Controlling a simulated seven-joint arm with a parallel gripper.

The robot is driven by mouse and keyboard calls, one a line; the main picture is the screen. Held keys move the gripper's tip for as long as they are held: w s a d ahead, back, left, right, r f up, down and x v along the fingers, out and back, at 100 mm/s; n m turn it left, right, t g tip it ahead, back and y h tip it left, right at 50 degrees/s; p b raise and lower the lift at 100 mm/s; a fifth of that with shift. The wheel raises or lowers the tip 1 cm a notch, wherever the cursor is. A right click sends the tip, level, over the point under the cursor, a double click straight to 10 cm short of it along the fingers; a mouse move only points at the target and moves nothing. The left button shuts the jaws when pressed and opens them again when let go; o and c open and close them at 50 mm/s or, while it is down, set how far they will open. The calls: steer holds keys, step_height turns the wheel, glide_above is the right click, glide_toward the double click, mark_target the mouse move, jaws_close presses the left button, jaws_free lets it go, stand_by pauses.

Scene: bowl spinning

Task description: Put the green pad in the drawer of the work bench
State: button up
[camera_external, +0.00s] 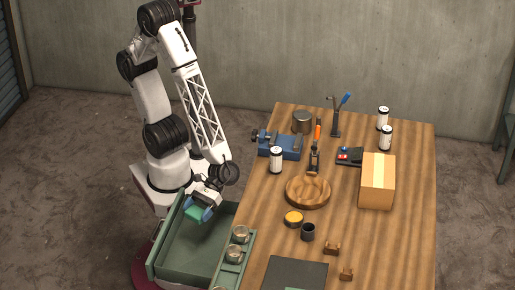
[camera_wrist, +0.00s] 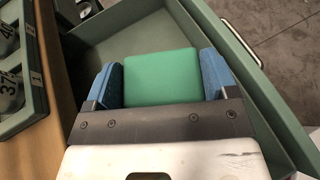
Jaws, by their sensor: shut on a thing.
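The green pad (camera_wrist: 161,77) is a flat, rounded square between the two blue fingertips of my gripper (camera_wrist: 163,82) in the wrist view. My gripper is shut on it from both sides. In the external view my gripper (camera_external: 202,207) and the pad (camera_external: 194,212) are at the upper end of the open drawer (camera_external: 192,262). The drawer is green, pulled out at the left side of the work bench (camera_external: 350,245). In the wrist view the drawer wall (camera_wrist: 232,50) passes right of the pad. I cannot tell whether the pad touches the drawer floor.
Glass jars (camera_external: 234,253) stand in a green rack along the bench's left edge, beside the drawer. A wooden bowl (camera_external: 308,191), a blue vise (camera_external: 279,149), a cardboard box (camera_external: 377,182) and a yellow tin (camera_external: 293,218) stand on the bench. The drawer's lower part looks empty.

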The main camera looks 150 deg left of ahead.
steer(key=shift+f, duration=0.2)
glide_above(200, 239)
steer(key=shift+f, duration=2.85)
steer(key=shift+f, duration=2.05)
steer(key=shift+s+f, duration=0.1)
steer(key=shift+f, duration=0.6)
